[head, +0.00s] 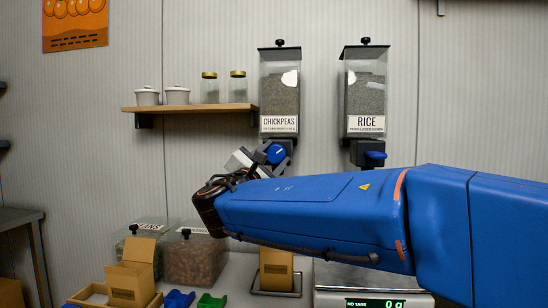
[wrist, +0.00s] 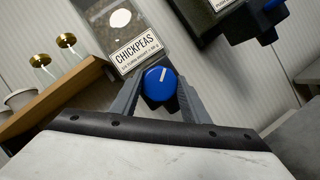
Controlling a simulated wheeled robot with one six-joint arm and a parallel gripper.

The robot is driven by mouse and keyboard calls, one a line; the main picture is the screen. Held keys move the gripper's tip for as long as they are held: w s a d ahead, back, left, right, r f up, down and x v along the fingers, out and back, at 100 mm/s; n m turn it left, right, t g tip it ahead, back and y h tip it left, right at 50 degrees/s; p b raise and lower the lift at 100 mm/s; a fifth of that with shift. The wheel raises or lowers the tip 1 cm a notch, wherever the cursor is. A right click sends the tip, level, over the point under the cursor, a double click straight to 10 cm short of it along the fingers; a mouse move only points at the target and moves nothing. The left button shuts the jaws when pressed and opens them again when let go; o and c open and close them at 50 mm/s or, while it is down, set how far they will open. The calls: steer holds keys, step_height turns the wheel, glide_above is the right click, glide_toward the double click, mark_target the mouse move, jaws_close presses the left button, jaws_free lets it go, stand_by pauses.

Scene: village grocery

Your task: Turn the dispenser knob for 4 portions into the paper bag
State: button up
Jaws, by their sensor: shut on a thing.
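The chickpeas dispenser (head: 279,92) hangs on the wall, with a clear body and a white label. Its blue knob (head: 276,153) has a white pointer line and sits at the bottom. In the wrist view the knob (wrist: 159,84) lies between the two grey fingers of my gripper (wrist: 158,92), which is shut on it; the pointer leans slightly right of upright. A brown paper bag (head: 276,268) stands below the dispenser, partly hidden by my arm. My gripper (head: 268,155) shows only in part in the head view.
The rice dispenser (head: 366,92) with its own blue knob (head: 375,155) hangs to the right. A scale (head: 375,302) reads 0 g. A wooden shelf (head: 190,108) holds jars and pots.

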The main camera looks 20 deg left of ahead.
steer(key=m+g+h, duration=0.1)
steer(key=m, duration=0.3)
steer(key=shift+a, duration=0.1)
steer(key=shift+m+g+h, duration=0.6)
steer(key=shift+m+g, duration=0.2)
steer(key=shift+m, duration=1.3)
steer(key=o, duration=1.1)
steer(key=shift+c, duration=0.2)
steer(key=shift+r, duration=0.1)
steer(key=shift+s, duration=0.15)
steer(key=s+a+f, duration=0.1)
steer(key=s+a, duration=0.1)
steer(key=s, duration=1.5)
steer(key=shift+a, duration=0.25)
steer(key=shift+w+f, duration=0.1)
